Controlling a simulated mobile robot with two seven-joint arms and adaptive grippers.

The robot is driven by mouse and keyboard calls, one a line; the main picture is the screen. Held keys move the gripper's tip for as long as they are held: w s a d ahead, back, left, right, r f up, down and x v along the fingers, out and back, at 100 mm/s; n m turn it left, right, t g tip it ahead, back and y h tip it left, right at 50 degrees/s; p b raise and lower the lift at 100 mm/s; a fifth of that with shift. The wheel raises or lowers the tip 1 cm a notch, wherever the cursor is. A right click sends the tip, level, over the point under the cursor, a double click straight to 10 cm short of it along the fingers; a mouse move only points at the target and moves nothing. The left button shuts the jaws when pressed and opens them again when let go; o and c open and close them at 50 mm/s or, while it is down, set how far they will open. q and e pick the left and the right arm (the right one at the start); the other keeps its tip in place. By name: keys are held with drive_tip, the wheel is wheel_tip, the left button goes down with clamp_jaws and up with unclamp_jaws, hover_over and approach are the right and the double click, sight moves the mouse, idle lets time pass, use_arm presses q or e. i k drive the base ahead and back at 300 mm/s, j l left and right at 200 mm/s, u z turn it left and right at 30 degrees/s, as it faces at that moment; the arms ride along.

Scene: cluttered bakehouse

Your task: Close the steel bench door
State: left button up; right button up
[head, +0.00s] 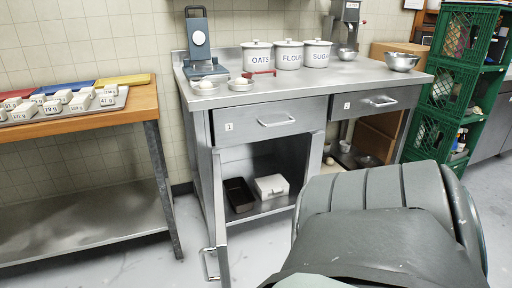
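The steel bench (270,148) stands against the tiled wall, with two drawers, marked 1 and 2, above open compartments. A steel door (219,215) at the bench's left side stands swung out and is seen nearly edge-on. Its bar handle (207,263) sticks out to the left, low in the picture. The left compartment is open and holds a dark tin (239,195) and a white box (272,186). A narrow steel panel (311,170) stands between the compartments; I cannot tell if it is a divider or another door. Neither gripper is in view.
My own dark grey arm covers the lower right and hides part of the right compartment. A wooden-topped table (140,101) stands left, with a floor gap before the bench. Green crates (455,82) stack at right. Canisters (288,54) and a steel bowl (402,62) stand on top.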

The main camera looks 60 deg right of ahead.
sight(222, 249)
drive_tip(key=i+z, duration=0.15)
drive_tip(key=z, duration=0.25)
drive_tip(key=i+j+z, duration=0.1)
drive_tip(key=z, duration=0.3)
drive_tip(key=i+j+z, duration=0.1)
drive_tip(key=z, duration=0.3)
drive_tip(key=i+j+z, duration=0.15)
drive_tip(key=z, duration=0.25)
drive_tip(key=i+j+z, duration=0.25)
drive_tip(key=z, duration=0.2)
drive_tip(key=i+j+z, duration=0.15)
drive_tip(key=j+z, duration=0.25)
